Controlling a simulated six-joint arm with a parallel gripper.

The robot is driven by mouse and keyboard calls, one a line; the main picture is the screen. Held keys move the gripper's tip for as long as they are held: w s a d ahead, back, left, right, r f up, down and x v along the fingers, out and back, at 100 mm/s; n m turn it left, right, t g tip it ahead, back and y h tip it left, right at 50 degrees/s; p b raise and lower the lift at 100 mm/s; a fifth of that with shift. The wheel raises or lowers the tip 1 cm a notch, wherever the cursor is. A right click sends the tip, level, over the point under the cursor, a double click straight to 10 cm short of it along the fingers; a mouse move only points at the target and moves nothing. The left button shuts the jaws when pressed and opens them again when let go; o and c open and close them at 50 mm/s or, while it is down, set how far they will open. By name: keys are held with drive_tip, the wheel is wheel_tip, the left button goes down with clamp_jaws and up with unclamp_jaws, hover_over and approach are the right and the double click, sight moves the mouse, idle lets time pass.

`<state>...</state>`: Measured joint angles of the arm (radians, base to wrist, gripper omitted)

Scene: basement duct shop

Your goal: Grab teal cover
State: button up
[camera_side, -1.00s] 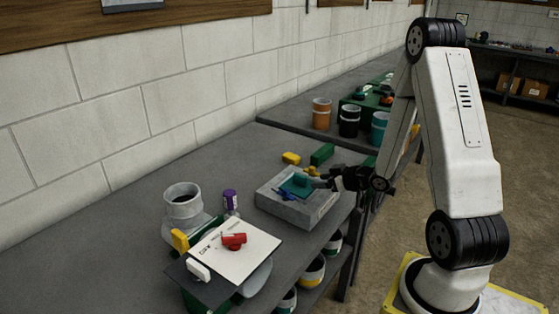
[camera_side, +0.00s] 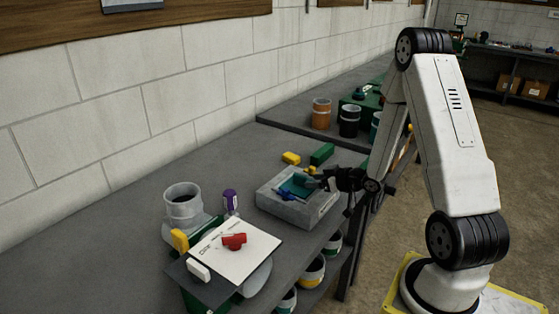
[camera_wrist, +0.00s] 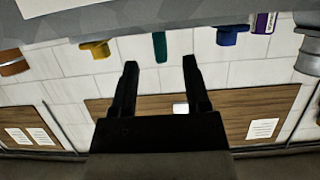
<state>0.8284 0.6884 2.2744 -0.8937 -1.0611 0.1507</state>
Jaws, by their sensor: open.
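The teal cover (camera_side: 297,184) lies in the shallow grey tray (camera_side: 298,210) on the bench, beside a blue piece (camera_side: 289,196) and a yellow piece (camera_side: 311,171). My gripper (camera_side: 321,178) is at the tray's right side, close to the cover; contact cannot be told in the side view. In the wrist view, which looks upside down, my gripper (camera_wrist: 160,62) is open with nothing held. A teal upright part (camera_wrist: 159,47) shows between and beyond the fingertips. The yellow piece (camera_wrist: 95,49) and blue piece (camera_wrist: 229,36) stand to either side.
A yellow block (camera_side: 291,158) and green block (camera_side: 322,154) lie behind the tray. A purple bottle (camera_side: 230,201), grey container (camera_side: 183,206) and clipboard (camera_side: 235,250) with a red piece (camera_side: 234,241) are left. Orange (camera_side: 321,114) and black (camera_side: 349,120) cups stand farther back.

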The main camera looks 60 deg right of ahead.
sight(303, 187)
drive_tip(key=shift+x, duration=2.4)
drive_tip(key=shift+s+f, duration=0.1)
clamp_jaws()
